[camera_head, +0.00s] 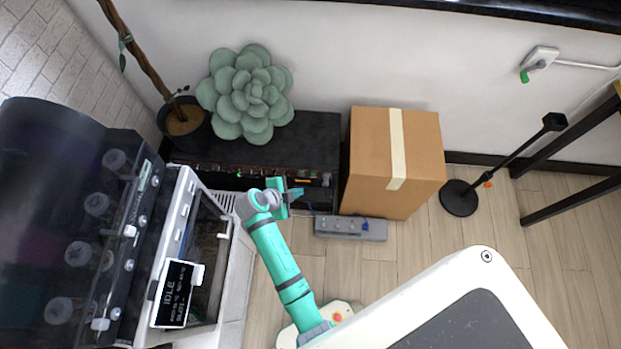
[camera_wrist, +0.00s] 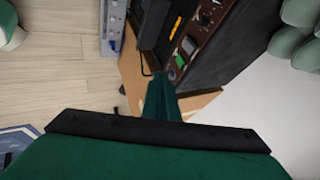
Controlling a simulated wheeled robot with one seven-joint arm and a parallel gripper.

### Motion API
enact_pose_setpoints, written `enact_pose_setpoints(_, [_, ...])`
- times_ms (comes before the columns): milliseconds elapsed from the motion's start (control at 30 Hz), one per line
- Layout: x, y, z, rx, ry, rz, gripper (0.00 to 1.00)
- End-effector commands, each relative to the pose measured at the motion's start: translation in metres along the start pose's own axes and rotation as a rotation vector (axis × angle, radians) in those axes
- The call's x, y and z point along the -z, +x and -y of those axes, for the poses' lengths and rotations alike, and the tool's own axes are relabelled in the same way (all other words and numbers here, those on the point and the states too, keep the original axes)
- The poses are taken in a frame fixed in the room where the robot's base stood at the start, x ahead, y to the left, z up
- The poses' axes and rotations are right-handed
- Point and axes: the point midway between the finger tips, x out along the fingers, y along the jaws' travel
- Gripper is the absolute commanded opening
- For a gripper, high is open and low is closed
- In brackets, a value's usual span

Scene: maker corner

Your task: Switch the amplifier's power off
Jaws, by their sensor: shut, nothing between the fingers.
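The amplifier (camera_head: 305,135) is a black box against the wall, with a row of knobs and small lights along its front edge. In the wrist view its brown front panel (camera_wrist: 207,18) shows a dark knob, a grey-green rectangle, a small lit green spot (camera_wrist: 180,61) and an orange bar (camera_wrist: 175,28). I cannot tell which control is the power switch or its position. My gripper (camera_head: 298,193) is shut and empty, in front of the amplifier's right part. In the wrist view its fingertips (camera_wrist: 160,80) lie close to the green spot; contact cannot be told.
A cardboard box (camera_head: 422,155) stands right of the amplifier. A grey power strip (camera_head: 350,229) lies on the floor before it. A large succulent (camera_head: 250,92) sits on or behind the amplifier. A machine (camera_head: 160,215) with an IDLE screen stands left.

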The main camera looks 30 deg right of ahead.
Motion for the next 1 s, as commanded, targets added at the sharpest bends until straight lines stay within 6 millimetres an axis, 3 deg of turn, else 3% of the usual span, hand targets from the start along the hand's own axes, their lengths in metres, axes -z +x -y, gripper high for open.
enact_pose_setpoints(267, [0.000, 0.011, 0.000, 0.000, -0.002, 0.000, 0.00])
enact_pose_setpoints(767, [0.000, 0.100, 0.000, -0.002, -0.001, 0.000, 0.00])
enact_pose_setpoints(1000, [0.001, 0.112, 0.028, 0.001, 0.000, 0.002, 0.00])
